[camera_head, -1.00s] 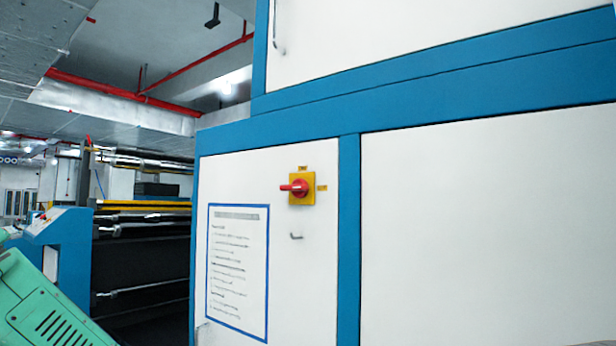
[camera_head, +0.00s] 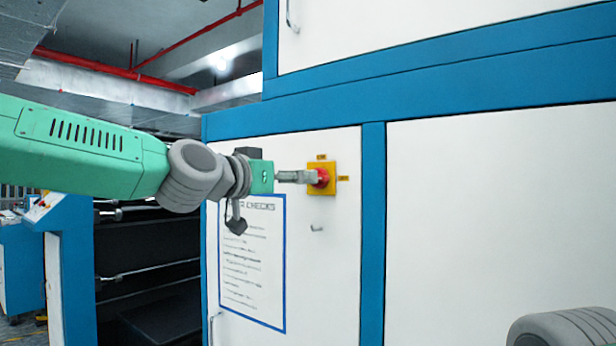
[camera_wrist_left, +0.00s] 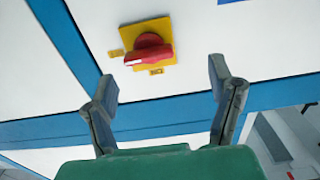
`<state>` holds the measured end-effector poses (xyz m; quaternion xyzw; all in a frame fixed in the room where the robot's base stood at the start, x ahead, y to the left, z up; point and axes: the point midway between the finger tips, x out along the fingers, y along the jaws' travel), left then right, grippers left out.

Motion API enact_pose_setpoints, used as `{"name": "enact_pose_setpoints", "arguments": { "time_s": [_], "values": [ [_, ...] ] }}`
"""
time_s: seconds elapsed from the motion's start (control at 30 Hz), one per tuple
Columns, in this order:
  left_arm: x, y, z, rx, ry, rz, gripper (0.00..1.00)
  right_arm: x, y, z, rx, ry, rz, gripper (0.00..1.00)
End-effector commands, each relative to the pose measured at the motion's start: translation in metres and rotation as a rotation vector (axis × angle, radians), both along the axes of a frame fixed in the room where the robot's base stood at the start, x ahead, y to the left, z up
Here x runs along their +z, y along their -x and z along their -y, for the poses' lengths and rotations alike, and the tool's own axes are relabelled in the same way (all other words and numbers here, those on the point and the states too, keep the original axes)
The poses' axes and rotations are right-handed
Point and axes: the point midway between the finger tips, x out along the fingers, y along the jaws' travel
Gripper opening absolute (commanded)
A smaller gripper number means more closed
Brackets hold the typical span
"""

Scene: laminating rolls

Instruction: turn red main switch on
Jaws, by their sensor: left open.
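The red main switch (camera_head: 322,178) is a red rotary knob on a yellow square plate (camera_head: 329,191), fixed to a white cabinet panel. In the left wrist view the red knob (camera_wrist_left: 150,54) has its bar lying roughly level across the plate (camera_wrist_left: 128,40), with small yellow labels at two sides. My left gripper (camera_head: 306,177) reaches in from the left, its fingers close to the knob. In the left wrist view my left gripper (camera_wrist_left: 162,84) is open, with a finger on each side below the knob; contact is not visible. My right gripper is out of view.
A blue-framed paper notice (camera_head: 252,265) hangs on the panel below my left wrist. A small hook-like handle (camera_head: 317,228) sits below the switch. Blue frame strips (camera_head: 373,240) border the panel. A blue machine with dark rolls (camera_head: 70,270) stands at left.

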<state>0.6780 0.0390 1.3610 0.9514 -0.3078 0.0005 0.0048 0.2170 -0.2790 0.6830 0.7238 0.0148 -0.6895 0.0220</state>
Motion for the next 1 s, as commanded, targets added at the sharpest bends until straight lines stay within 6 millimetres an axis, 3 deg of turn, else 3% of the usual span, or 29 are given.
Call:
{"name": "enact_pose_setpoints", "arguments": {
  "time_s": [0.1,0.3,0.7,0.73,0.87,1.0],
  "values": [
    [0.0,-0.018,0.02,-0.003,-0.005,0.0,0.76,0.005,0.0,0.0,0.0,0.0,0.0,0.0],
    [0.0,-0.036,0.04,-0.004,-0.01,0.0,0.76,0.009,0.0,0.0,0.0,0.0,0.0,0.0],
    [0.0,-0.042,0.032,-0.003,-0.001,0.001,0.76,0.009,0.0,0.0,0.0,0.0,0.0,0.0],
    [0.0,-0.042,0.033,-0.003,-0.001,0.001,0.72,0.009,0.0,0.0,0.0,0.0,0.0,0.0],
    [0.0,-0.043,0.035,-0.002,-0.003,0.001,0.27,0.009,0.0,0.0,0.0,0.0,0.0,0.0],
    [0.0,-0.044,0.036,0.001,-0.004,0.0,0.25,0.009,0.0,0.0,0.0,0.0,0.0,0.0]
  ]
}}
